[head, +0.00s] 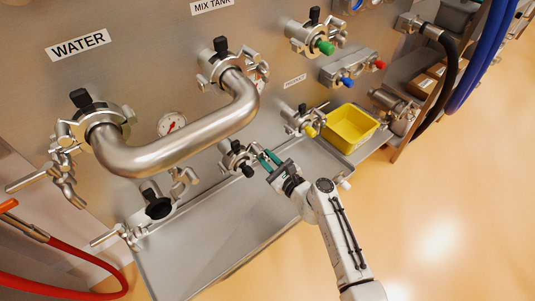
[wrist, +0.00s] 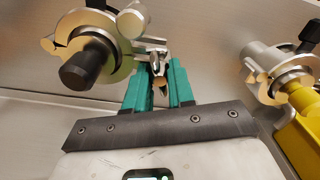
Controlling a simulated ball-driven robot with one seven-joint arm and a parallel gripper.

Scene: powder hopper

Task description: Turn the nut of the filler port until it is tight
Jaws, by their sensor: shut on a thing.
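A steel port (head: 236,155) with a clamp ring and a black plug sits low on the panel in the head view. In the wrist view the same port (wrist: 90,50) is at upper left, its black plug facing me. A small shiny metal nut (wrist: 158,66) sits at the right side of its clamp. My gripper (head: 268,160) reaches the port from the right; its green fingers (wrist: 159,82) are shut on the nut from both sides. The fingers hide part of the nut, and I cannot tell how tight it is.
Another clamped port (wrist: 265,70) with a yellow end is close on the right. A yellow bin (head: 350,128) stands beyond the steel tray (head: 215,225). A bent steel pipe (head: 175,152) juts out above left. The tray is mostly clear.

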